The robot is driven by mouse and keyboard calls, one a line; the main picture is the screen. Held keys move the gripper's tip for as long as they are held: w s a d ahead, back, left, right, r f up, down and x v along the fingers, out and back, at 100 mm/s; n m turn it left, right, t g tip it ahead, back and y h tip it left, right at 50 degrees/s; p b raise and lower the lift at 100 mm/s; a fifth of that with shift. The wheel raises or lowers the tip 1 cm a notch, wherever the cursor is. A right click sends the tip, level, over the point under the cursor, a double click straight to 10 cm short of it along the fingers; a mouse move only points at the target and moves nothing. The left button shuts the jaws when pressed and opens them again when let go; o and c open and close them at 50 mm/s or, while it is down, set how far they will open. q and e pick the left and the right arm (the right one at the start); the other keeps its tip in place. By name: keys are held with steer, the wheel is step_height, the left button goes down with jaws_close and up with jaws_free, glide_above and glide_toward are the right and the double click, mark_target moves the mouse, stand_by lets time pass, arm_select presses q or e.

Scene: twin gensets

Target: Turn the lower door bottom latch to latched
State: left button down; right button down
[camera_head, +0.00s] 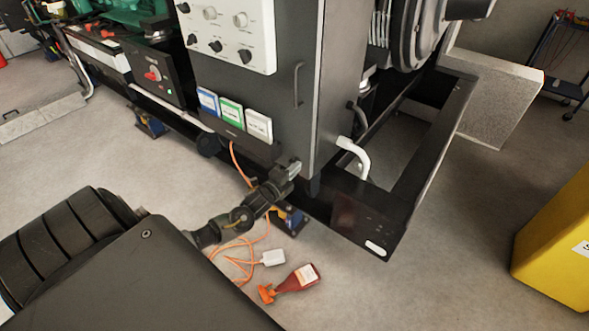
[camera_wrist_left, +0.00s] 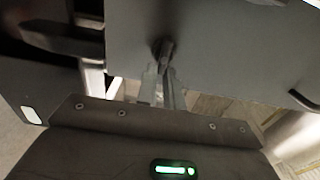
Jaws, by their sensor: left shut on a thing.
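The lower door is a dark grey panel (camera_head: 283,118) with a slim bar handle (camera_head: 297,85), in the head view. It fills the upper part of the left wrist view (camera_wrist_left: 225,50). The bottom latch is a small black knob (camera_wrist_left: 163,47) near the door's bottom edge in the left wrist view. My left gripper (camera_head: 291,168) reaches the door's lower right corner and hides the latch in the head view. In the left wrist view its fingers (camera_wrist_left: 163,72) are shut on the latch; its exact turn is hard to tell. My right gripper is not in view.
A black base frame (camera_head: 345,215) with a bent white pipe (camera_head: 355,155) lies right of the door. An orange cable (camera_head: 235,243), a red bottle (camera_head: 299,279) and a white box (camera_head: 273,257) are on the floor. A yellow cabinet (camera_head: 560,245) stands at right.

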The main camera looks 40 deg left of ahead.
arm_select(q)
steer(key=shift+a, duration=0.15)
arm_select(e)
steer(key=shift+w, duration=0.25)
arm_select(q)
steer(key=c, duration=1.5)
jaws_free()
steer(key=s, duration=1.1)
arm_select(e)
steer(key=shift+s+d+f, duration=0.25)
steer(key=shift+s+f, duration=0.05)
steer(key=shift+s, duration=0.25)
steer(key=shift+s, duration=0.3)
